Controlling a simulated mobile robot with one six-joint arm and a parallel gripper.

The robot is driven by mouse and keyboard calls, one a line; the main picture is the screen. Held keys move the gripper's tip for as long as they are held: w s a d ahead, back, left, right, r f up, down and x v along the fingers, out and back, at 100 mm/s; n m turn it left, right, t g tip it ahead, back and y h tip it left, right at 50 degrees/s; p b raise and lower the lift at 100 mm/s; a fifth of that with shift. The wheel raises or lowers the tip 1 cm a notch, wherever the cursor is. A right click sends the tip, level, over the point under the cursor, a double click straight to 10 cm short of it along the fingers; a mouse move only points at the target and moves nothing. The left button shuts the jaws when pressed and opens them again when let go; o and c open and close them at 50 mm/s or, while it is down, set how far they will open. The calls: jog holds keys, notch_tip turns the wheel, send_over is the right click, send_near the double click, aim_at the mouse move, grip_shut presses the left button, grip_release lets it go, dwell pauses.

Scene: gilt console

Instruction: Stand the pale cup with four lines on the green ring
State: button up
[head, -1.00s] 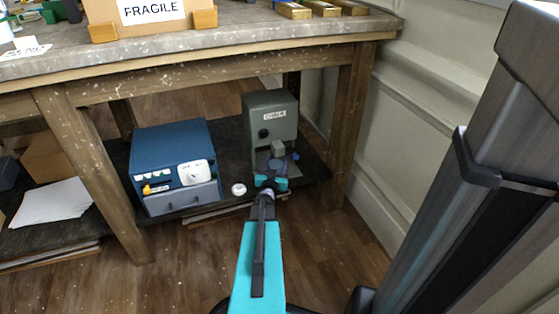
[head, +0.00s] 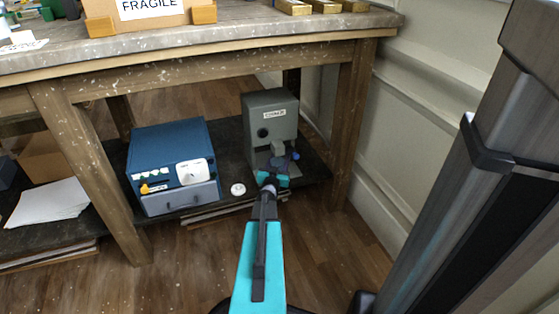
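My gripper (head: 274,170) is at the lower shelf, in front of the grey-green machine (head: 286,102). Its teal parts show, but the fingers are small and partly hidden by my wrist, so I cannot tell whether they are open or shut or hold anything. A small blue part (head: 295,156) shows just to the right of the gripper, at the front of the machine. I cannot make out a pale cup with lines or a green ring. A small white round object (head: 238,189) lies on the shelf left of the gripper; I cannot tell what it is.
A blue box-shaped machine (head: 167,146) with a white dial stands left on the lower shelf (head: 236,149). The tabletop edge (head: 230,48) overhangs the shelf. A wooden leg (head: 352,130) stands right of the grey-green machine. A FRAGILE carton (head: 110,20) sits on top.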

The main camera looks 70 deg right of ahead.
jog(key=o, duration=1.1)
jog(key=shift+r, duration=0.15)
jog(key=shift+s+a+p, duration=0.25)
jog(key=shift+a+p, duration=0.35)
jog(key=shift+a, duration=1.4)
jog(key=shift+s+a+p, duration=0.3)
jog(key=shift+a+p, duration=0.25)
jog(key=shift+a, duration=1.4)
jog(key=shift+s+a+p, duration=0.25)
jog(key=shift+a+p, duration=0.35)
jog(key=shift+a, duration=1.4)
